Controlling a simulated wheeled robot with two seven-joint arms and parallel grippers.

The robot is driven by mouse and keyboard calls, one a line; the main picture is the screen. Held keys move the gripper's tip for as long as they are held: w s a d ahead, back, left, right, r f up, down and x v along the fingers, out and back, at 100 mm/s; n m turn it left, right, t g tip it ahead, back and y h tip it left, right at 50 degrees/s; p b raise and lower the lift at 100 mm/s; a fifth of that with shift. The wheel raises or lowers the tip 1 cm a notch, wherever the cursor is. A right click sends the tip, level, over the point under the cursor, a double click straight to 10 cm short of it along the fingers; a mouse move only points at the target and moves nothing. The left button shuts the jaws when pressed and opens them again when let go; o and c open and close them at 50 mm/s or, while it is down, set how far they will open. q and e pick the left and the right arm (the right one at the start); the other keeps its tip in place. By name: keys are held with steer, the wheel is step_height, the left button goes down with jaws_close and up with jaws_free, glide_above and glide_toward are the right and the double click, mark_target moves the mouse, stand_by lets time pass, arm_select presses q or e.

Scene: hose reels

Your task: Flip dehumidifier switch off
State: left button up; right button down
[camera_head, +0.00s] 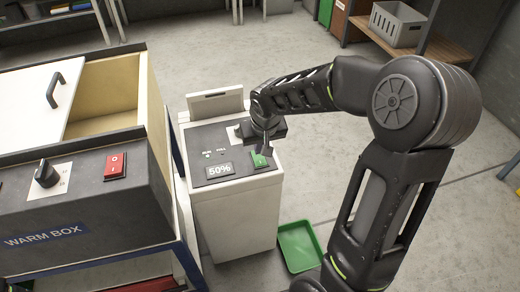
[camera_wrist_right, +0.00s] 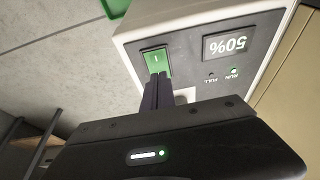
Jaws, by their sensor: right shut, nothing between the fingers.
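The dehumidifier (camera_head: 233,222) is a pale box with a dark top panel, standing right of the warm box in the head view. Its green rocker switch (camera_head: 260,160) sits at the panel's right, beside a "50%" display (camera_head: 219,170). My right gripper (camera_head: 263,150) is shut and empty, its tips at the switch. In the right wrist view the closed fingers (camera_wrist_right: 158,82) reach the lower part of the green switch (camera_wrist_right: 155,60), marked "I". I cannot tell whether they press it. The RUN light (camera_wrist_right: 234,71) glows green. My left gripper is not in view.
The warm box (camera_head: 80,190) with a red switch (camera_head: 115,166) and a black knob (camera_head: 46,174) stands close on the left. A green tray (camera_head: 299,262) lies on the floor at the dehumidifier's right. A grey crate (camera_head: 397,24) sits on a shelf at the back right.

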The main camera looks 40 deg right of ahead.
mark_target(264, 166)
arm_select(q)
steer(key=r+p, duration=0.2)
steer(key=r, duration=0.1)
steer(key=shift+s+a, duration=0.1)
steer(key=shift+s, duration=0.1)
arm_select(e)
steer(key=v, duration=1.1)
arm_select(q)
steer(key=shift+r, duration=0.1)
arm_select(e)
steer(key=shift+r, duration=0.2)
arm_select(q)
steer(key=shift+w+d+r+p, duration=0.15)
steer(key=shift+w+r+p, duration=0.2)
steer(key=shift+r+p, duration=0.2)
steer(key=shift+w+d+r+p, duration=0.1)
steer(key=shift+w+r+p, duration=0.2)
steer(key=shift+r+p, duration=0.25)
arm_select(e)
steer(key=shift+w+d+r, duration=0.15)
steer(key=shift+w+d, duration=0.3)
steer(key=shift+w, duration=0.1)
